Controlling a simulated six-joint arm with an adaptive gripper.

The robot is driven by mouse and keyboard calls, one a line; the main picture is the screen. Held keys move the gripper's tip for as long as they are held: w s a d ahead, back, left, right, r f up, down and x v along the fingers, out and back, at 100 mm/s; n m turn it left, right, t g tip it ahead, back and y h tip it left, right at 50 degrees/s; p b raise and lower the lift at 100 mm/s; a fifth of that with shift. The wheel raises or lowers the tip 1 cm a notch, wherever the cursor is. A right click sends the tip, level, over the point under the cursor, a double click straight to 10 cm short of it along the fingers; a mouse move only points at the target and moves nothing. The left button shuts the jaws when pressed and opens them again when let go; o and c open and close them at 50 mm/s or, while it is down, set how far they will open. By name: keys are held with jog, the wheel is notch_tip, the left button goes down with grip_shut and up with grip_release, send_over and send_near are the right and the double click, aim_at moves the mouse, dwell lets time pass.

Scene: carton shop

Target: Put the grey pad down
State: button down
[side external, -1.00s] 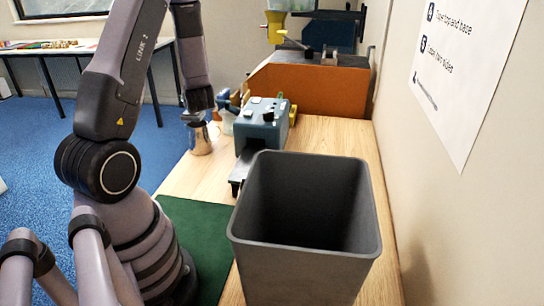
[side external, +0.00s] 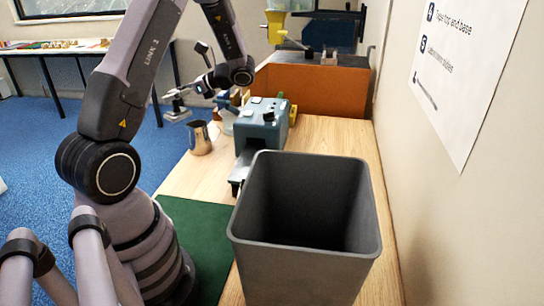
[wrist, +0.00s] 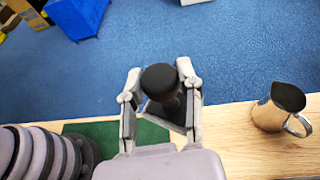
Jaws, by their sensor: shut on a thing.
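My gripper (side external: 178,104) is raised at the far left edge of the wooden table, pointing left over the blue floor. In the wrist view my gripper (wrist: 162,84) is shut on a dark, round-ended piece on a short stem, which I take for the grey pad (wrist: 160,80). Its round end sits between the fingertips. The fingers hide its sides, and in the side view it is too small to make out clearly. It is held in the air, apart from the table.
A metal jug (side external: 200,138) stands at the table's left edge, near and below my gripper. A blue-grey machine (side external: 262,130) is to its right. A large grey bin (side external: 300,275) stands in front, and a green mat (side external: 208,240) lies beside my base. An orange-brown box (side external: 310,90) is behind.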

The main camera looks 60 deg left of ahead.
jog(key=w+d+f+n+t+h, duration=0.1)
jog(key=w+d+f+n+h, duration=0.1)
jog(key=w+d+n+h, duration=0.35)
jog(key=w+d+f+n+h, duration=0.2)
jog(key=d+n+h, duration=0.4)
jog(key=d+h, duration=0.2)
jog(key=w+d+f+n+t+h, duration=0.1)
jog(key=w+d+n+h, duration=0.2)
jog(key=d+n+h, duration=0.35)
jog(key=w+d+r+n+t+h, duration=0.1)
jog(key=w+d+r+n+t, duration=0.25)
jog(key=w, duration=0.35)
jog(key=w+d+r+n+t+h, duration=0.1)
jog(key=w+d+r+n+t, duration=0.1)
jog(key=w+d+n+t, duration=0.25)
jog(key=w+d+r+n+t+h, duration=0.1)
jog(key=w+d+r+n+t, duration=0.2)
jog(key=w, duration=0.6)
jog(key=shift+m, duration=0.4)
jog(key=f, duration=0.9)
jog(key=d+f, duration=0.1)
jog(key=f, duration=1.7)
jog(key=shift+s+d+f, duration=0.1)
jog(key=shift+d+f, duration=0.1)
jog(key=shift+f, duration=0.2)
jog(key=c, duration=0.7)
grip_release()
jog(key=shift+f, duration=0.1)
jog(key=shift+c, duration=0.2)
